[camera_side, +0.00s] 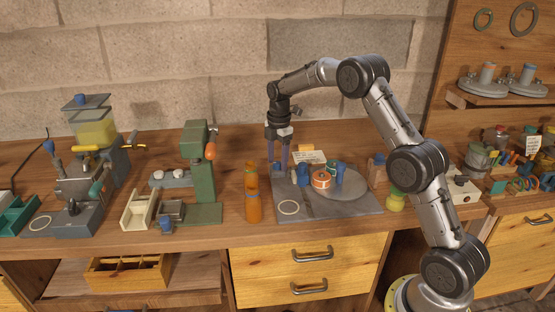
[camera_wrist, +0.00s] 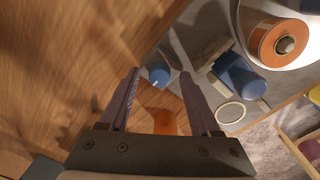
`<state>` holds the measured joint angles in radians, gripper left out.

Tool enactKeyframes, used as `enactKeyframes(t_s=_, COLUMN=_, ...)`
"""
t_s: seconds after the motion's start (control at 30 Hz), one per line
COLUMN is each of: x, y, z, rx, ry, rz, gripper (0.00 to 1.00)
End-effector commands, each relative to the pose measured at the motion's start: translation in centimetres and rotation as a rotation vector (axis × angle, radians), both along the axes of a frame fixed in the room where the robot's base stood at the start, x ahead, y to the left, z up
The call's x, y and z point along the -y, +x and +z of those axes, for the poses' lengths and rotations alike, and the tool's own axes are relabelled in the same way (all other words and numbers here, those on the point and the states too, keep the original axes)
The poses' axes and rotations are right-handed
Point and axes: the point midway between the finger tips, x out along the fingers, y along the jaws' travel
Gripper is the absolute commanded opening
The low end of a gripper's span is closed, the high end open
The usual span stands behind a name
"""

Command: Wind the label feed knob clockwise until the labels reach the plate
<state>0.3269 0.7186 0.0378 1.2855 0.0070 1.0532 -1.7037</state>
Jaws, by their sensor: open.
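A small blue knob (camera_wrist: 158,76) with a white mark shows in the wrist view, at the edge of a grey base (camera_wrist: 187,36). My gripper (camera_wrist: 160,72) is open, with its two fingertips on either side of the knob and a gap showing at each. I cannot tell how far down the fingers reach. In the side view my gripper (camera_side: 278,165) points down over the back left of the grey base (camera_side: 340,210), and I cannot make out the knob. An orange and white roll (camera_side: 321,180) sits on the base; it also shows in the wrist view (camera_wrist: 268,42).
Blue cylinders (camera_side: 304,175) (camera_side: 340,172) stand beside the roll. A white ring (camera_side: 289,207) lies on the base's front left. An orange post (camera_side: 253,200) stands just left of the base. A green press (camera_side: 202,175) is farther left. A white card (camera_side: 310,157) is behind the roll.

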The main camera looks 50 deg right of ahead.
Motion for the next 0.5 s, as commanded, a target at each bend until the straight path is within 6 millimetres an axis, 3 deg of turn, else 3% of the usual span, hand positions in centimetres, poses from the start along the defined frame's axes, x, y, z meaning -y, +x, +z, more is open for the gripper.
enactKeyframes(t_s=0.2, x=0.00, y=-0.01, z=-0.05, rx=0.000, ry=0.000, rz=0.000, gripper=0.64)
enactKeyframes(t_s=0.5, x=0.01, y=0.00, z=-0.01, rx=0.000, ry=0.000, rz=0.000, gripper=0.11)
